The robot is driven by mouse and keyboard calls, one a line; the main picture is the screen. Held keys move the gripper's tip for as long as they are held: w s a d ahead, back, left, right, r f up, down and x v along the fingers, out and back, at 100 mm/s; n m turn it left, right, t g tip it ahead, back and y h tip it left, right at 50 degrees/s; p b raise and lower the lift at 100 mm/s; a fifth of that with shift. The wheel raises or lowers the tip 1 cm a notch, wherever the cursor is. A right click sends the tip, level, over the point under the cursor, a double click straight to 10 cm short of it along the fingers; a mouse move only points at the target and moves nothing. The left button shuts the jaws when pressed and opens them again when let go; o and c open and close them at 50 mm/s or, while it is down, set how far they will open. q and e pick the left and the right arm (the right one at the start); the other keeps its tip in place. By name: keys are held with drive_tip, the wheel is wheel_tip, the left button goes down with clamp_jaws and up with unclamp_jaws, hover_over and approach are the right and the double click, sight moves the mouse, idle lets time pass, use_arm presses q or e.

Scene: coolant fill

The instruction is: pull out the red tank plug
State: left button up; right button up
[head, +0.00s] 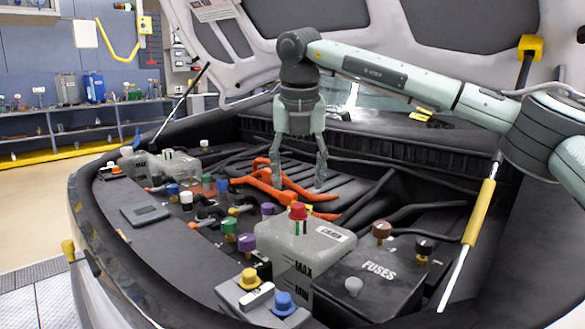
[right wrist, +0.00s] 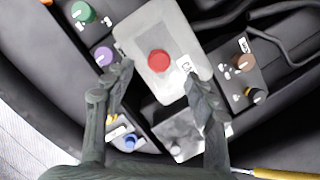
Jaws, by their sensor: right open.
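The red tank plug (head: 298,211) sits upright in the top of a translucent grey coolant tank (head: 330,238) with MAX and MIN marks. In the right wrist view the red plug (right wrist: 159,61) shows from above on the tank (right wrist: 140,28), ahead of the fingers and roughly between their lines. My right gripper (head: 305,185) points down above the engine bay, its two fingers apart and empty. In the right wrist view the gripper (right wrist: 160,85) also shows open. It does not touch the plug. My left gripper is not in view.
A dark fuse box (head: 375,275) with brown and black knobs stands right of the tank. Yellow and blue caps (head: 284,302) are in front. Green and purple caps (head: 246,243) are at the left. Orange hoses (head: 280,187) lie behind. A yellow-sleeved strut (head: 479,212) rises at the right.

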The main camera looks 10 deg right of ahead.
sight(298, 205)
drive_tip(key=shift+f, duration=0.5)
drive_tip(key=x, duration=0.5)
drive_tip(key=shift+s, duration=0.1)
drive_tip(key=shift+w+f, duration=0.2)
drive_tip(key=shift+f, duration=0.5)
drive_tip(key=c, duration=1)
drive_tip(key=o, duration=0.3)
drive_tip(key=shift+c, duration=1.4)
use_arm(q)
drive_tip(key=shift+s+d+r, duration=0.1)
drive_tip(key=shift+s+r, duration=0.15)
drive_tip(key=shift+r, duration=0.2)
